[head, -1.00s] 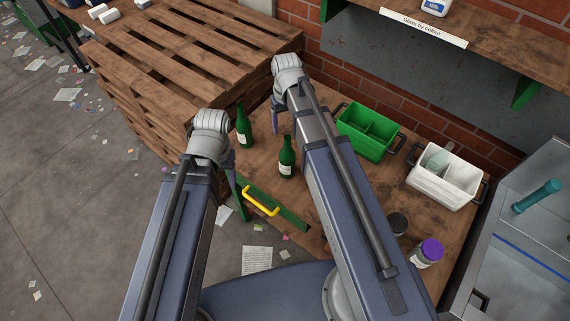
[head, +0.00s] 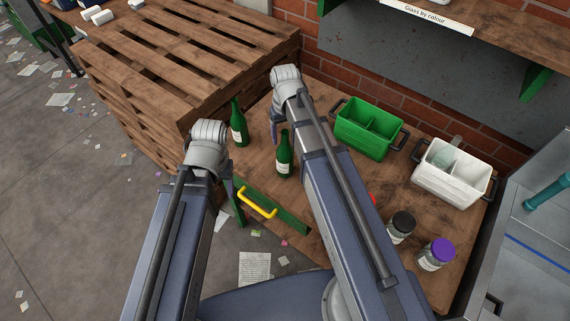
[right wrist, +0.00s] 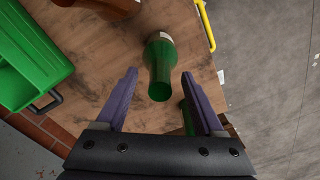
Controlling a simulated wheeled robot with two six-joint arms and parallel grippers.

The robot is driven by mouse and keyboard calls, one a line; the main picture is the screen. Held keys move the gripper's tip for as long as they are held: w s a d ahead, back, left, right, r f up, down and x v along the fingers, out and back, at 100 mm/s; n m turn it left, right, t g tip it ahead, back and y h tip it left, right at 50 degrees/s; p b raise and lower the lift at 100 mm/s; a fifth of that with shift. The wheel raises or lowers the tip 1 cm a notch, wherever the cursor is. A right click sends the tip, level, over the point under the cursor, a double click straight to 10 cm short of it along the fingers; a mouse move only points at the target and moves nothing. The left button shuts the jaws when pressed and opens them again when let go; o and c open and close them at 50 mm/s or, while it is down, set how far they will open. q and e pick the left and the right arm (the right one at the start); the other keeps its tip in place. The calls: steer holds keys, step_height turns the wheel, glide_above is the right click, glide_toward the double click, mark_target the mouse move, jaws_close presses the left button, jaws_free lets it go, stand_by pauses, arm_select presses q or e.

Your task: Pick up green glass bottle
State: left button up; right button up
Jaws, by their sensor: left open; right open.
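Two green glass bottles with pale labels stand upright on the wooden table in the head view: one near the pallets (head: 239,127), the other nearer me (head: 284,160). My right gripper (right wrist: 159,76) is open; its purple fingers are spread. In the right wrist view, a green bottle (right wrist: 160,60) appears between and beyond the fingertips, with no clear contact. Another green piece (right wrist: 187,118) is partly hidden behind the right-hand finger. My left gripper (head: 228,188) is beside the table's left edge, its fingers mostly hidden by its wrist.
A green two-part bin (head: 368,147) and a white bin (head: 424,181) with pale glass inside stand at the back. Jars with black (head: 403,222) and purple (head: 443,248) lids stand at right. Stacked pallets (head: 150,110) border the table's left. A yellow handle (head: 257,202) lies at the front edge.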

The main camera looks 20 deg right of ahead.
jaws_close()
stand_by(0.6)
stand_by(0.8)
